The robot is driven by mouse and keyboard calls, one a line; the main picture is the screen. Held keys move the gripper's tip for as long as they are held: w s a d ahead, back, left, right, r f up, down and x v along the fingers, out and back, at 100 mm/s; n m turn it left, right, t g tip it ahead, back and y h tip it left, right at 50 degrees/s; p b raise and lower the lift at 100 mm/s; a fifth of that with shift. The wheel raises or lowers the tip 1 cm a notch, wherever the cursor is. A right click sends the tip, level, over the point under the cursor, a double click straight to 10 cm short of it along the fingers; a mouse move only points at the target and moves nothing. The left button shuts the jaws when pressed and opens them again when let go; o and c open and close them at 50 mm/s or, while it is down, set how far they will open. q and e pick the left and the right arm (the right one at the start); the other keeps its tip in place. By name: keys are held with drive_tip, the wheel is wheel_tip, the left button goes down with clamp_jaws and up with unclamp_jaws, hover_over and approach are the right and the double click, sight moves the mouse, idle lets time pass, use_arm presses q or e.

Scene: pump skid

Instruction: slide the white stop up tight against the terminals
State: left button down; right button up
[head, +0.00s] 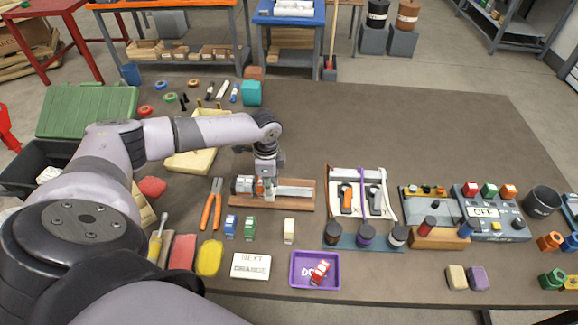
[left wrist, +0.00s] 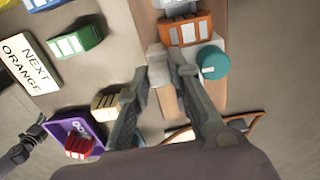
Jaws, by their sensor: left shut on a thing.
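My left gripper (head: 267,190) reaches down onto a rail on a wooden board (head: 302,206) in the middle of the table. Any gap between stop and orange terminal is too small to tell. A teal knob (left wrist: 214,62) is beside the right finger. A dark part at the lower left may be my right gripper (left wrist: 30,137).
Loose blue (head: 231,226), green (head: 250,227) and beige (head: 289,231) terminals stand in front of the board. A "NEXT ORANGE" sign (head: 250,266) and a purple tray (head: 335,270) holding a red piece lie nearer. Orange pliers (head: 211,205) lie left; a tool rack (head: 362,193) stands right.

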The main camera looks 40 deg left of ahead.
use_arm(q)
drive_tip(key=shift+s+a, duration=0.45)
drive_tip(key=shift+a, duration=0.3)
use_arm(e)
drive_tip(key=shift+r, duration=0.2)
use_arm(q)
drive_tip(key=c, duration=1.4)
unclamp_jaws()
drive_tip(key=shift+c, duration=0.2)
use_arm(e)
drive_tip(key=shift+a, duration=0.2)
drive_tip(key=shift+w, duration=0.1)
use_arm(q)
drive_tip(key=shift+r, duration=0.15)
wheel_tip(320, 180, up, 12)
use_arm(e)
drive_tip(key=shift+d, duration=0.1)
use_arm(q)
drive_tip(key=shift+f, duration=0.2)
